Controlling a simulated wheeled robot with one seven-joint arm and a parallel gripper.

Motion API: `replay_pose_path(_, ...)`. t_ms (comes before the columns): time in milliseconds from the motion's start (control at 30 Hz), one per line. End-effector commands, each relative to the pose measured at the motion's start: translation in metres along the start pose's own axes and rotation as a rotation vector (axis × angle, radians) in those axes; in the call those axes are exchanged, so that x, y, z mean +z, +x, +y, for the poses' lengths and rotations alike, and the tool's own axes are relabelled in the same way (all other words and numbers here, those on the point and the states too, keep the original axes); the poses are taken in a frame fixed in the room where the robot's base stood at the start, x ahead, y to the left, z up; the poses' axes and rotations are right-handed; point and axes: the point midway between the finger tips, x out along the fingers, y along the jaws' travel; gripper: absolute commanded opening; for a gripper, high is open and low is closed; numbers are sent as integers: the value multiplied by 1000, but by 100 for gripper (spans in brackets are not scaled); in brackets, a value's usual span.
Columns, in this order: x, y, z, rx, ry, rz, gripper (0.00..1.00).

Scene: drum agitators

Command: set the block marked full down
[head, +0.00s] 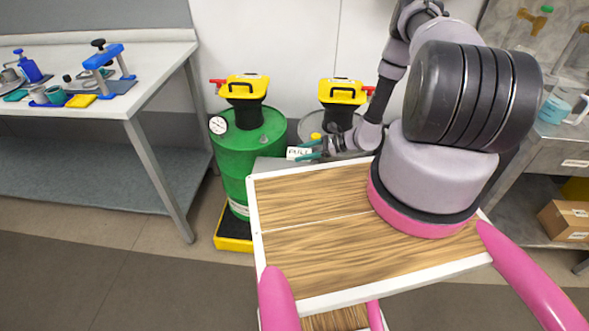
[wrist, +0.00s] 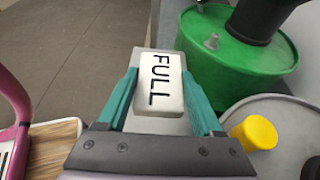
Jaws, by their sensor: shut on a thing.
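The white block marked FULL (wrist: 158,85) is between the two teal fingers of my gripper (wrist: 160,76) in the wrist view, its black lettering facing up. In the head view the block (head: 298,153) shows at the tips of my gripper (head: 309,151), between the two drums. A grey stand or ledge (head: 268,166) shows just below and left of the block. A grey surface also shows under the block in the wrist view. I cannot tell whether the block touches it.
A green drum (head: 238,150) with a dial and a yellow-topped agitator (head: 245,88) stands left of the block. A grey drum (wrist: 282,120) with a yellow cap (wrist: 256,132) is close on the right. A workbench (head: 150,75) stands left, shelves and a carton (head: 566,221) right.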

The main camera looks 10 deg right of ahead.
Motion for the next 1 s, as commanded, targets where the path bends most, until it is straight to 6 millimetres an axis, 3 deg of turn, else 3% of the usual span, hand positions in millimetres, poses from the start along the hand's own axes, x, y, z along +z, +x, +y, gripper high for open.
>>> replay_pose_path(100, -20, 9, 1, 1, 1, 0, 13)
replay_pose_path(500, -65, 27, 0, -2, 1, 1, 13)
replay_pose_path(900, -72, 30, 0, -2, 1, 0, 13)
replay_pose_path(933, -72, 30, 0, -2, 1, 0, 72)
replay_pose_path(1000, -72, 30, 0, -2, 1, 0, 98)
